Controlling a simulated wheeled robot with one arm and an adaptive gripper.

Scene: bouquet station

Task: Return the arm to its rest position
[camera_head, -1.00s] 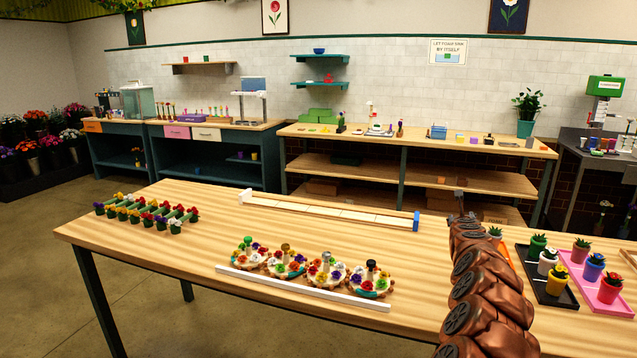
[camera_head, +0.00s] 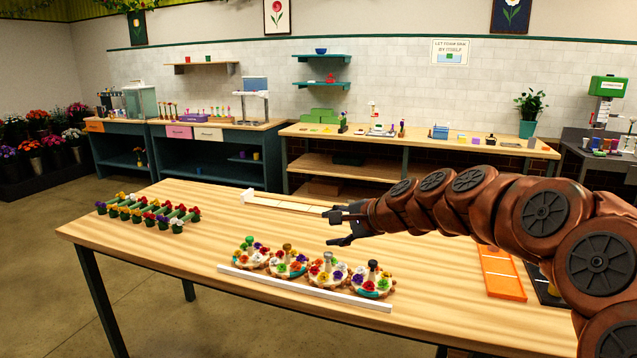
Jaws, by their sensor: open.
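My arm (camera_head: 490,202) is copper-brown and reaches in from the right edge, stretched leftward above the wooden table (camera_head: 180,249). My gripper (camera_head: 336,225) is at its left end, with dark fingers spread apart and nothing between them. It hangs above the middle of the table, behind the round flower arrangements. The arm hides most of the right part of the table and the right end of the long pale board.
Several round flower arrangements (camera_head: 290,263) stand behind a white strip (camera_head: 305,290). Potted flowers in green racks (camera_head: 150,212) are at the left. The long pale board (camera_head: 290,204) lies at the back. An orange tray (camera_head: 502,274) lies at the right, under my arm.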

